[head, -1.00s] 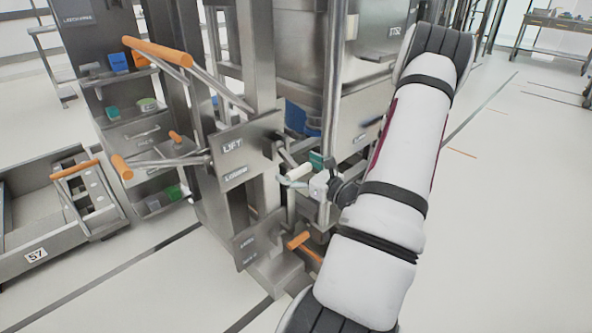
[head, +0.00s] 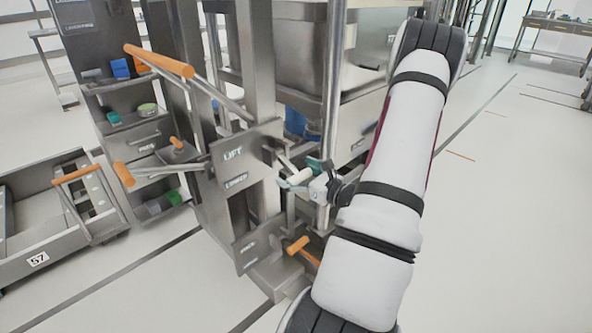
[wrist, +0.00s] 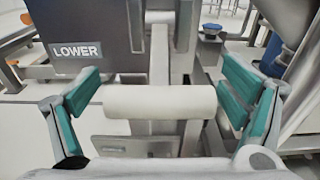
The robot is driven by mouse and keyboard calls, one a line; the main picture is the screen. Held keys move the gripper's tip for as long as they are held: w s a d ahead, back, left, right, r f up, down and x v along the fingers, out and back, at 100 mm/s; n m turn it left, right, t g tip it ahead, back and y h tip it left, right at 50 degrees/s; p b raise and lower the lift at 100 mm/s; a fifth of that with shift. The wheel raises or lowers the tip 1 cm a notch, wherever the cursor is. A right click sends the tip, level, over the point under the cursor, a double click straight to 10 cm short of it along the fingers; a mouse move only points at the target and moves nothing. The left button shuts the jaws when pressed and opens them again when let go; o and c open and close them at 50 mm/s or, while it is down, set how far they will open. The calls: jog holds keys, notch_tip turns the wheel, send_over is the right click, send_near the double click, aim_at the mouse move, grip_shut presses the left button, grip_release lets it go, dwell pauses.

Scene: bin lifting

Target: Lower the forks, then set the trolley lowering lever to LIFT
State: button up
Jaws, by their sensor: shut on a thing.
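A steel plate (head: 255,162) on the trolley's post carries the label LIFT above and LOWER below. A lever with a pale cylindrical handle (head: 297,177) stands out at the plate's right, nearer the height of LOWER. My gripper (head: 316,172) is shut on this handle. In the wrist view the handle (wrist: 160,102) lies crosswise between the teal finger pads of my gripper (wrist: 160,95), one at each end. The LOWER label (wrist: 76,51) shows up and left of it; LIFT is out of that view. I cannot make out the forks clearly.
Orange-handled levers stick out left of the post, one high (head: 159,60) and one lower (head: 123,174). Another orange handle (head: 298,245) is below my gripper. A steel bin (head: 300,50) stands behind the post. A low cart (head: 45,205) is at left.

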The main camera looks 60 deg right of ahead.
aim_at(294, 170)
notch_tip(294, 170, up, 3)
jog(key=g+y+p, duration=0.1)
jog(key=g+p, duration=0.1)
jog(key=p, duration=0.3)
jog(key=shift+s+a+f, duration=0.1)
jog(key=shift+s+f, duration=0.05)
jog(key=shift+f, duration=0.05)
notch_tip(294, 170, up, 2)
jog(key=g+p, duration=0.3)
jog(key=p, duration=0.2)
jog(key=shift+r+y, duration=0.15)
jog(key=shift+y, duration=0.15)
jog(key=g+p, duration=0.1)
jog(key=r+g+p, duration=0.1)
jog(key=g+p, duration=0.1)
jog(key=shift+w+r+y, duration=0.3)
jog(key=shift+w, duration=0.05)
jog(key=shift+w+d+r+p, duration=0.2)
jog(key=shift+w+r+p, duration=0.1)
jog(key=shift+r, duration=0.1)
jog(key=o, duration=1.4)
jog(key=shift+s, duration=0.1)
jog(key=v, duration=1.2)
